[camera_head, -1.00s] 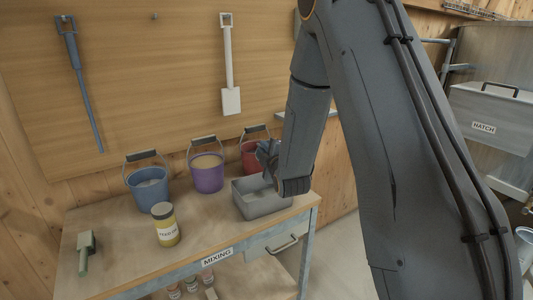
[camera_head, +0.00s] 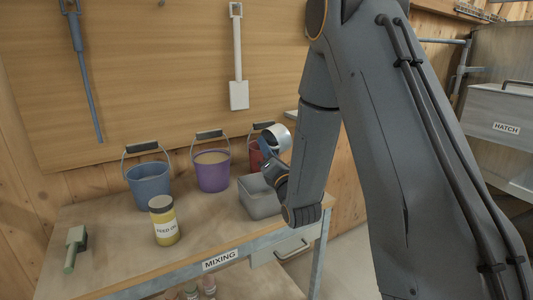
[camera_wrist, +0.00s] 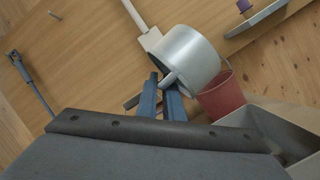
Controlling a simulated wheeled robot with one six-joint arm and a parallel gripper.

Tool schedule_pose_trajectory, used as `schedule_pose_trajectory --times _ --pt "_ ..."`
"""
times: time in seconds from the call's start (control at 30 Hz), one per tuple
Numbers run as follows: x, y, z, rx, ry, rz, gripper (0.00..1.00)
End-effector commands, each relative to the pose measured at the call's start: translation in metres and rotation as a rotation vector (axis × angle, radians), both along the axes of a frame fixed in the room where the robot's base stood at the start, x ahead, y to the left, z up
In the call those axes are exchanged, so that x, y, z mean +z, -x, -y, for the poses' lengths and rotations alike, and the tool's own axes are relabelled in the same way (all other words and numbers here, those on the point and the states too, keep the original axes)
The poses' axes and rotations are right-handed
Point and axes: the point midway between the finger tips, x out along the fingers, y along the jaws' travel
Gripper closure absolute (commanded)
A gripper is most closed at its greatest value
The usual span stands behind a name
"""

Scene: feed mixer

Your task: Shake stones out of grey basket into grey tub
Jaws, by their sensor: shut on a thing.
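My gripper (camera_head: 272,163) is shut on a light grey, round metal vessel (camera_head: 277,138), which looks more like a mug than a basket. In the wrist view the blue fingers (camera_wrist: 165,92) close at the handle of this vessel (camera_wrist: 188,58). It is tilted, and I cannot see stones in it. The grey tub (camera_head: 258,200) is an open rectangular box on the bench, below the gripper and vessel. In the wrist view the tub (camera_wrist: 270,125) is at the lower right; its contents are unclear. No other basket shows.
A red bucket (camera_wrist: 222,97) stands behind the tub. A purple bucket (camera_head: 212,174), a blue bucket (camera_head: 149,186), a yellow jar (camera_head: 164,222) and a green-handled brush (camera_head: 75,246) are on the bench (camera_head: 120,250). The front middle is clear.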

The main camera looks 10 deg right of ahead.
Motion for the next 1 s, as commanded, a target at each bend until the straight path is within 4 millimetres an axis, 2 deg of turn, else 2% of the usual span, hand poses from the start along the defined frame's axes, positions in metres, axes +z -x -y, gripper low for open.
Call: schedule_pose_trajectory --times 1.0 --pt "-0.023 0.003 -0.007 -0.003 0.589 0.264 1.00"
